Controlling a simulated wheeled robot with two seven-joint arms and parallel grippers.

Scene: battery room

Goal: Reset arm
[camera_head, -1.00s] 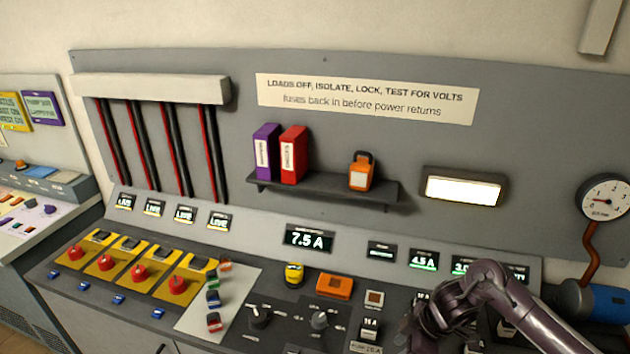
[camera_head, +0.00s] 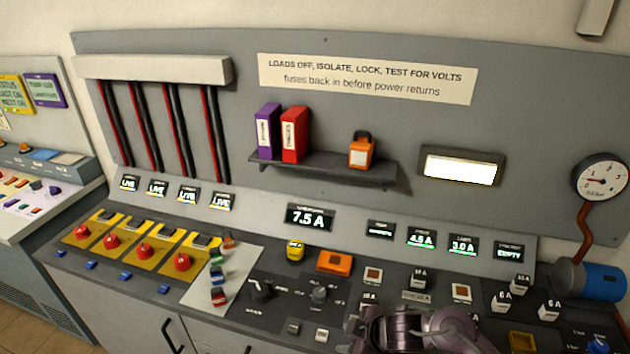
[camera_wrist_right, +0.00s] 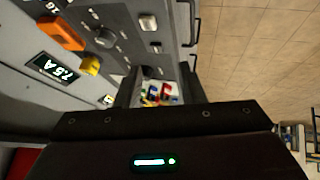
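My right arm (camera_head: 412,330) shows as dark purple-grey links at the bottom edge of the head view, low in front of the counter. Its fingers cannot be made out there. In the right wrist view my right gripper (camera_wrist_right: 158,92) shows as two dark fingers set apart, with nothing between them. The counter's small coloured parts show in the gap beyond the fingers. My left arm and left gripper are in neither view.
The sloped counter holds red rotary switches (camera_head: 182,262), an orange block (camera_head: 334,262) and several white fuse blocks (camera_head: 501,301). A shelf (camera_head: 330,169) holds binders. The wrist view shows open tiled floor (camera_wrist_right: 250,50).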

